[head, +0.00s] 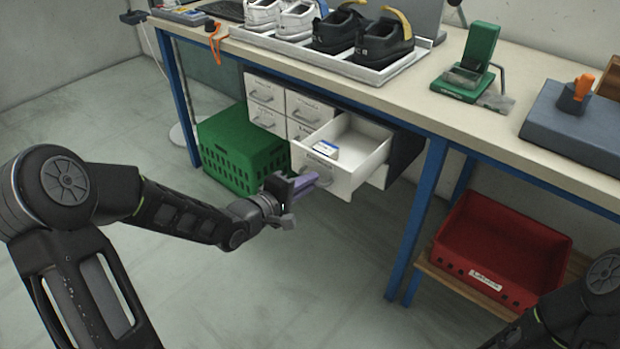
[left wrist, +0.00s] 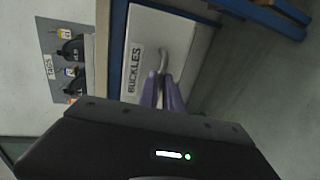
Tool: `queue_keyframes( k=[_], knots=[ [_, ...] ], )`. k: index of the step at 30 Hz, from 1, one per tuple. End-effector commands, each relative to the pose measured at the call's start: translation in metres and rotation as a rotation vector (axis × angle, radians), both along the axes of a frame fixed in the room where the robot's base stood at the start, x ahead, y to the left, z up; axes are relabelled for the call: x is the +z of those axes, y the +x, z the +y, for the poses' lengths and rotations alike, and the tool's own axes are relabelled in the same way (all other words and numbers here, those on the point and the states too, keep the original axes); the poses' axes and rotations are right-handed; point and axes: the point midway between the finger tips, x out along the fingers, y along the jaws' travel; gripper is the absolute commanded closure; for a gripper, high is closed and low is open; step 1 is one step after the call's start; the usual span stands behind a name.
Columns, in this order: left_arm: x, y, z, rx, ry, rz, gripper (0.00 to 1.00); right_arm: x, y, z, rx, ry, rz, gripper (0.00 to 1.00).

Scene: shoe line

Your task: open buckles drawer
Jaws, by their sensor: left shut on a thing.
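The buckles drawer (head: 355,148) is pulled out of the white drawer unit under the workbench in the head view. A small white and blue item (head: 326,149) lies inside it. In the left wrist view its white front (left wrist: 185,40) carries the label BUCKLES and a curved grey handle (left wrist: 162,61). My left gripper (head: 318,178) is at the drawer front, its purple fingers shut on the handle; they also show in the left wrist view (left wrist: 164,92). My right gripper is out of view; only part of the right arm shows at the lower right.
Other closed drawers (head: 265,92) sit beside the open one. A green crate (head: 240,150) stands on the floor at left. A blue table leg (head: 418,215) and a red bin (head: 500,250) are to the right. The floor in front of the drawer is clear.

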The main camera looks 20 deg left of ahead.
Motion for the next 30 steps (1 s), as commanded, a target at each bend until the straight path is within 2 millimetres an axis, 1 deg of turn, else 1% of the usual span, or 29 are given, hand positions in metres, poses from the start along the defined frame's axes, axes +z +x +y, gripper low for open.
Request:
queue_keyframes(
  k=[3, 4, 12, 19, 23, 26, 30],
  knots=[
    [-0.001, 0.0, 0.0, -0.001, 0.001, 0.002, 1.0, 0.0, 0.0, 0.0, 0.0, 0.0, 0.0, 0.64],
    [-0.001, 0.0, 0.0, -0.001, 0.001, 0.002, 0.9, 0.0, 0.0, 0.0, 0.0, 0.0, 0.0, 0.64],
    [-0.001, 0.0, 0.0, -0.001, 0.0, 0.001, 0.69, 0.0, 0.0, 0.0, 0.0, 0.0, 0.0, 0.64],
    [0.0, 0.0, 0.0, 0.0, 0.0, 0.001, 0.69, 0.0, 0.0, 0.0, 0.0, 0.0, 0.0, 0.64],
    [0.002, -0.005, 0.002, 0.0, 0.001, 0.002, 0.69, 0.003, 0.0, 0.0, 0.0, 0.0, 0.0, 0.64],
    [0.005, -0.016, 0.007, 0.002, 0.001, 0.003, 0.69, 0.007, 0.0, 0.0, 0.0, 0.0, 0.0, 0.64],
    [0.011, -0.036, 0.015, 0.002, 0.002, 0.002, 0.69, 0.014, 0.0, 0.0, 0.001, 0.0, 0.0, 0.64]
  ],
)
